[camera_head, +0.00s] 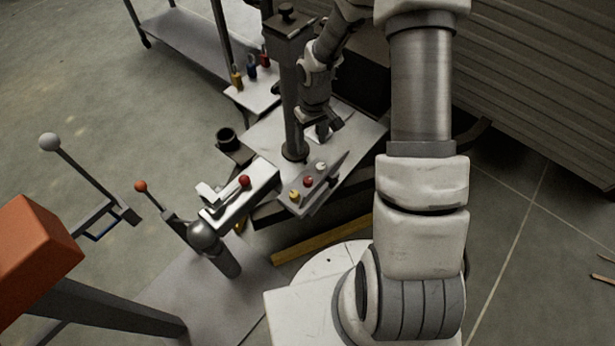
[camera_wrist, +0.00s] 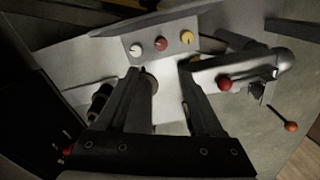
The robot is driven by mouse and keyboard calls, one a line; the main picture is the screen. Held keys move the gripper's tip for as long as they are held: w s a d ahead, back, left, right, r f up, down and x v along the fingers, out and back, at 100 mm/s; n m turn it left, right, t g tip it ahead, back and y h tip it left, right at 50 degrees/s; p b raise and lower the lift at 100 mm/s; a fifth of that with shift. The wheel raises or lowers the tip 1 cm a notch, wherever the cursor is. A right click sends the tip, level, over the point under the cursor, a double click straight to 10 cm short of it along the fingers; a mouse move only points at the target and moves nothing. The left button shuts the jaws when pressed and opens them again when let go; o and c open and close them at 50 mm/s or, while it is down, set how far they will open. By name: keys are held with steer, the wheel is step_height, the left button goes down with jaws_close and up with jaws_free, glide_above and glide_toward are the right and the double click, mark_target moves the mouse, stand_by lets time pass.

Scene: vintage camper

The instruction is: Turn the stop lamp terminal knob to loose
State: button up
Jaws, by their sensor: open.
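A small grey panel (camera_head: 313,197) carries a yellow knob (camera_head: 295,195), a red knob (camera_head: 308,181) and a white knob (camera_head: 321,166) in a row. In the wrist view the white knob (camera_wrist: 136,49), red knob (camera_wrist: 161,43) and yellow knob (camera_wrist: 187,37) sit beyond the fingertips. I cannot read any label, so I cannot tell which is the stop lamp terminal knob. My gripper (camera_wrist: 165,70) is open and empty, its fingers apart from the knobs. In the head view my gripper (camera_head: 322,130) is above the light bench, behind the panel.
A light box with a red ball knob (camera_head: 245,180) stands left of the panel. A dark post (camera_head: 290,100) rises beside my arm. A small shelf holds brown, blue and red items (camera_head: 252,72). Levers with a grey ball (camera_head: 49,143) and orange ball (camera_head: 141,186) stand at left.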

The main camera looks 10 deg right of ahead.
mark_target(308, 179)
steer(key=f+b, duration=0.2)
steer(key=f, duration=0.4)
steer(key=f+b, duration=0.2)
steer(key=f, duration=0.4)
steer(key=f+b, duration=0.2)
steer(key=f, duration=0.4)
steer(key=shift+s+a+f, duration=0.1)
steer(key=shift+a+f, duration=0.1)
steer(key=shift+a, duration=0.2)
jaws_close()
